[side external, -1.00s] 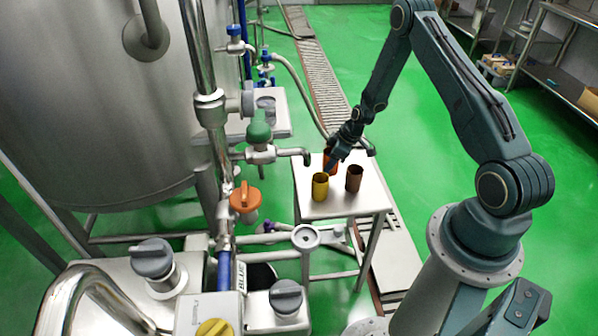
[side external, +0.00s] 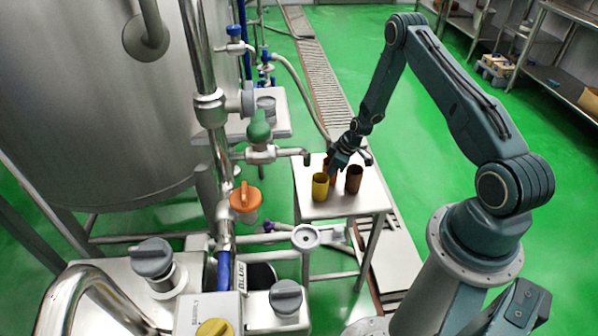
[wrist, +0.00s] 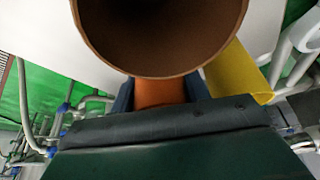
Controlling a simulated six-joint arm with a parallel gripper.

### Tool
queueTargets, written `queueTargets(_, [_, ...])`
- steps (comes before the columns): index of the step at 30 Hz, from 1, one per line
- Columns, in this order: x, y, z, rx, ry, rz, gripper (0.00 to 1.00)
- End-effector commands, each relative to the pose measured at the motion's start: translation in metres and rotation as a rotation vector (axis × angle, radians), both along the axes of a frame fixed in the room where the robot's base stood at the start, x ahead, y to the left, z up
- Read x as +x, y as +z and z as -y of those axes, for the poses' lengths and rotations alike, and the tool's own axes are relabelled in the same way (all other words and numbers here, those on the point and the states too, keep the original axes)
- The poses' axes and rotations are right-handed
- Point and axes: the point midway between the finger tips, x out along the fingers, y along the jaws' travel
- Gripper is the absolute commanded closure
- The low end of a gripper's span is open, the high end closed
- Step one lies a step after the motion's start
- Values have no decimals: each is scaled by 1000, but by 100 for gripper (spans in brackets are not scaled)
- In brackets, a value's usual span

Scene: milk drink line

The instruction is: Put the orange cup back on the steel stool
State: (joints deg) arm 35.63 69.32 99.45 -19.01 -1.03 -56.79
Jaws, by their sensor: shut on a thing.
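In the wrist view the orange cup (wrist: 160,92) shows between my two dark fingers. My gripper (side external: 335,168) is shut on it, low over the far part of the steel stool (side external: 345,206). I cannot tell whether the cup's base touches the stool top. The stool's pale top also shows in the wrist view (wrist: 40,25).
Piping and a valve (side external: 259,140) stand left of the stool. The stool's front is clear.

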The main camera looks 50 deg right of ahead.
Motion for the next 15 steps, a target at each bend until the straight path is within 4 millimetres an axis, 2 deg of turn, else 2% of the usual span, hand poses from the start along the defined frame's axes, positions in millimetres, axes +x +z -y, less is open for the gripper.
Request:
queueTargets(4, [0,-3,0,0,0,0,84])
queueTargets(5, [0,-3,0,0,0,0,48])
queueTargets(7, [0,-3,0,0,0,0,35])
queueTargets(15, [0,-3,0,0,0,0,32])
